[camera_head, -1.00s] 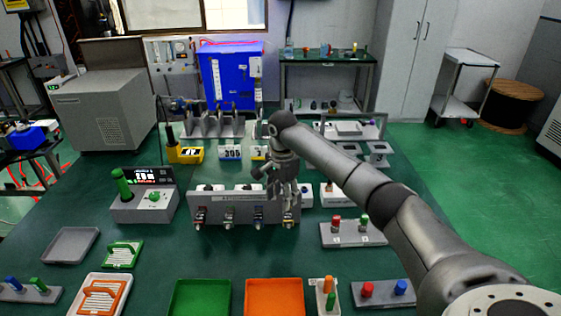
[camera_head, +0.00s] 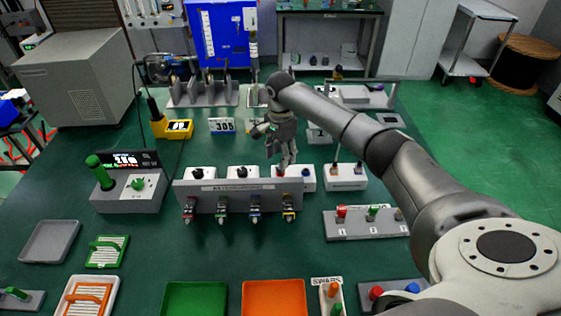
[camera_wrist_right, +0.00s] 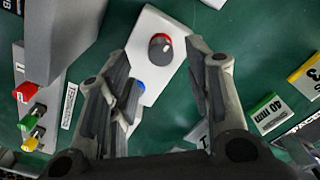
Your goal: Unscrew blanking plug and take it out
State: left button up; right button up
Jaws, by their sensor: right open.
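My right gripper (camera_head: 287,160) is open and points down over a white block (camera_head: 306,183) behind the right end of a grey panel. In the right wrist view, the open fingers (camera_wrist_right: 162,100) stand on either side of that white block (camera_wrist_right: 150,22). On it is a round dark knob with a red edge (camera_wrist_right: 160,46), apart from both fingers. A blue round part (camera_wrist_right: 140,87) shows on the block beside the left finger. I cannot tell which of these is the blanking plug. My left gripper is not in view.
The grey panel (camera_head: 236,197) with several coloured connectors stands in front of the white block. Another white block (camera_head: 346,182) stands to its right. A green tray (camera_head: 195,300) and an orange tray (camera_head: 274,300) lie nearer. Green table is bare between trays and panel.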

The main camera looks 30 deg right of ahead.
notch_tip(320, 180, down, 3)
jog(key=shift+r, duration=0.1)
jog(key=shift+f, duration=0.6)
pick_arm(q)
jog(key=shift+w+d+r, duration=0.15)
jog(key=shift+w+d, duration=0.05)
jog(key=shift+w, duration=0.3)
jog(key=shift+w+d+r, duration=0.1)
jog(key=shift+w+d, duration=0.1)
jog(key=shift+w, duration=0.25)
pick_arm(e)
jog(key=shift+f, duration=0.15)
jog(key=shift+c, duration=0.4)
grip_shut()
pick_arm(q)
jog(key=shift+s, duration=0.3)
